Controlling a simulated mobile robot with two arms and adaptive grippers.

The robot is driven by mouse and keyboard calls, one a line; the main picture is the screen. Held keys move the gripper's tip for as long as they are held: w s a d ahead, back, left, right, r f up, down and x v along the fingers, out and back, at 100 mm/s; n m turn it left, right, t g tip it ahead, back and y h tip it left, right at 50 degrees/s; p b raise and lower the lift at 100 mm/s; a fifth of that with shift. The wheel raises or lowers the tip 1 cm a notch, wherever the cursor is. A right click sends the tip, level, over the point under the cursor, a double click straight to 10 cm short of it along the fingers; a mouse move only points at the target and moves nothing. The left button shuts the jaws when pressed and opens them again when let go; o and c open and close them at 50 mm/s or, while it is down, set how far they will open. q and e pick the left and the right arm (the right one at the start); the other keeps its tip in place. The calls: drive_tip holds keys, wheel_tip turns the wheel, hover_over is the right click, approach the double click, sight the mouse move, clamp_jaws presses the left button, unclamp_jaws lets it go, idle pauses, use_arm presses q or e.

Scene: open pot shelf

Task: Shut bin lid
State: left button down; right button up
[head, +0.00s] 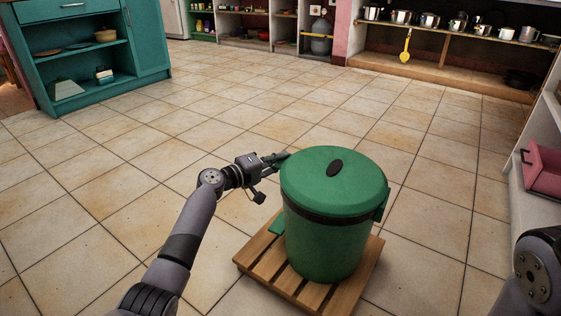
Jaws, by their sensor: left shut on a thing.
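A green bin (325,245) stands upright on a wooden slatted pallet in the head view. Its round green lid (310,178), with a dark oval spot on top, lies over the bin's mouth. I see no clear gap between lid and bin, though the far side is hidden. A dark band runs around the bin under the lid. My left gripper (273,162) is at the lid's left edge, shut on the lid rim; its fingertips are small and partly hard to make out. My right gripper is out of view; only part of that arm shows at the lower right.
The wooden pallet (258,268) lies under the bin on a tiled floor (180,120), which is wide and clear. A teal cabinet (148,40) stands at upper left. A pot shelf (450,38) runs along the back right. A pink box (543,168) sits on a right-hand shelf.

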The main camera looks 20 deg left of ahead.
use_arm(q)
drive_tip(key=shift+s+d+f, duration=0.1)
drive_tip(key=shift+f, duration=0.4)
drive_tip(key=shift+s+d+f, duration=0.1)
drive_tip(key=shift+f, duration=0.35)
drive_tip(key=c, duration=1.8)
unclamp_jaws()
drive_tip(key=shift+w+f, duration=0.1)
drive_tip(key=shift+o, duration=0.2)
drive_tip(key=shift+r, duration=0.2)
drive_tip(key=v, duration=1.2)
drive_tip(key=shift+r, duration=0.1)
